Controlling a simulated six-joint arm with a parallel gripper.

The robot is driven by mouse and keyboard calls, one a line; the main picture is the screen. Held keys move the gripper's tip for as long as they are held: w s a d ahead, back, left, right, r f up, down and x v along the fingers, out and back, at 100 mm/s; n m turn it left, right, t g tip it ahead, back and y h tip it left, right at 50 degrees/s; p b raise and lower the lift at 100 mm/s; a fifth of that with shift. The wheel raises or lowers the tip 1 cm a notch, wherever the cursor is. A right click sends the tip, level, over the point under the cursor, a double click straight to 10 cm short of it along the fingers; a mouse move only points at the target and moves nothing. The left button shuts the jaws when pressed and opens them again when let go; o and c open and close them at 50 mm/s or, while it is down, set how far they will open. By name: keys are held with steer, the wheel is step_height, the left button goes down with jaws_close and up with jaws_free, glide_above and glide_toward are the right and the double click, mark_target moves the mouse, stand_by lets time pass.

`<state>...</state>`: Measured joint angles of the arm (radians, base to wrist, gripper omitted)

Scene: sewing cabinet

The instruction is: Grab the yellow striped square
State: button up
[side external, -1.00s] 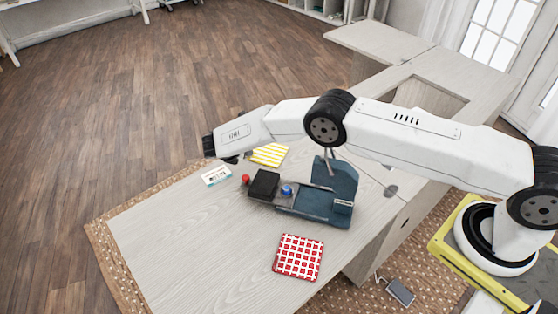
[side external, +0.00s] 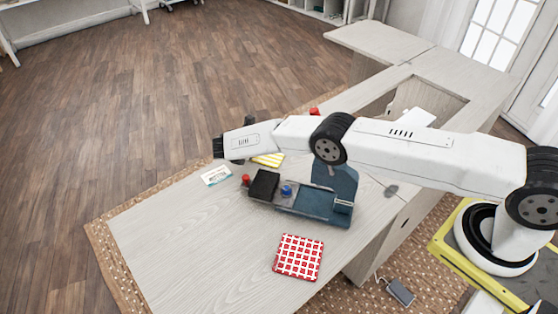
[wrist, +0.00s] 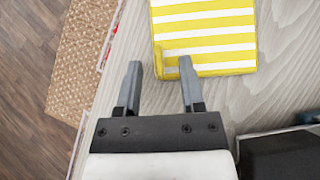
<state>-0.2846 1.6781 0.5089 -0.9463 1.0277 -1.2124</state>
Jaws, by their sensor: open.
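The yellow and white striped square (wrist: 205,35) lies flat on the wooden table in the wrist view. In the side view the striped square (side external: 268,160) is partly hidden behind my arm. I cannot tell the height of the fingers above the table. In the side view the fingertips are hidden.
A blue device (side external: 318,203) with a black block (side external: 264,185) and red and blue knobs stands beside the square. A red and white checkered square (side external: 298,257) lies at the front. A small card (side external: 216,176) lies near the left table edge.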

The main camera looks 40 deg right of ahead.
steer(key=shift+w+d+f, duration=0.1)
steer(key=shift+d+f, duration=0.15)
steer(key=shift+c, duration=0.2)
stand_by(0.3)
jaws_close()
